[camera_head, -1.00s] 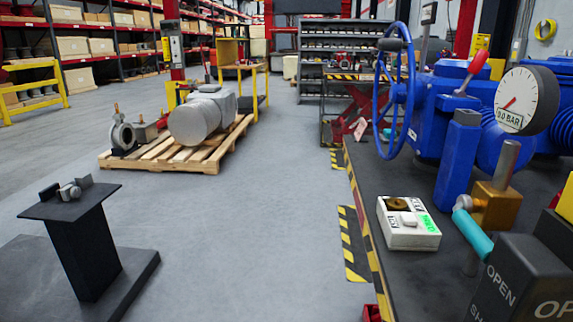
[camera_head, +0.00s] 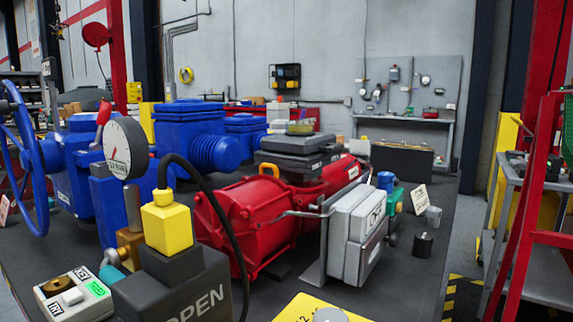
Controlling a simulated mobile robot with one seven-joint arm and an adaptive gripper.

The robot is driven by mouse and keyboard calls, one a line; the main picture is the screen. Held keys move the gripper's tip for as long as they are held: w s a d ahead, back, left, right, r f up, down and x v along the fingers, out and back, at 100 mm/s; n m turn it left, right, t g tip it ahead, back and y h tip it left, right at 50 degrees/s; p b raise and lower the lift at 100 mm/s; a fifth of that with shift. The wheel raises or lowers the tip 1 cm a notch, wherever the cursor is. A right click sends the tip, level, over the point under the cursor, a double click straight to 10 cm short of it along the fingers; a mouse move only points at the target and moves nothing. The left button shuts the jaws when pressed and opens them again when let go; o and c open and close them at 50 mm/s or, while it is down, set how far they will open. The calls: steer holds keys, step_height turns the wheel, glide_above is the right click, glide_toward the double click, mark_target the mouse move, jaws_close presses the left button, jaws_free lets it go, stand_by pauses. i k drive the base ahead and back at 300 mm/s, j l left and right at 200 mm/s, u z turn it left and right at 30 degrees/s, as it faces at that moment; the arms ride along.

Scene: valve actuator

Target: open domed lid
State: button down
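No part is plainly recognisable as the domed lid. A red actuator (camera_head: 238,218) lies on the dark bench in the middle of the head view. A dark grey box (camera_head: 297,145) sits on top of it, with a small yellowish raised cap (camera_head: 301,128) on the box. A light grey box (camera_head: 357,232) is fixed at the actuator's front right side. I cannot tell whether either box carries the domed lid or whether a lid is open. My gripper is not in view.
A yellow-topped black block marked OPEN (camera_head: 170,285) stands in front with a black cable. A blue valve assembly (camera_head: 85,165) with a handwheel and pressure gauge (camera_head: 124,148) stands at left. A red frame (camera_head: 540,200) and grey cart (camera_head: 545,285) stand at right.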

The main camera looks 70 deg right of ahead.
mark_target(300, 146)
steer(key=k+j, duration=0.5)
steer(key=j+z, duration=0.1)
steer(key=z, duration=0.3)
steer(key=k+j+z, duration=0.1)
steer(key=z, duration=0.35)
steer(key=k+z, duration=0.1)
steer(key=z, duration=1.05)
steer(key=l+z, duration=0.25)
steer(key=i+j, duration=0.15)
steer(key=j, duration=0.15)
steer(key=i+j, duration=0.15)
steer(key=j, duration=0.15)
steer(key=i+j, duration=0.15)
steer(key=j+z, duration=0.05)
steer(key=j, duration=0.05)
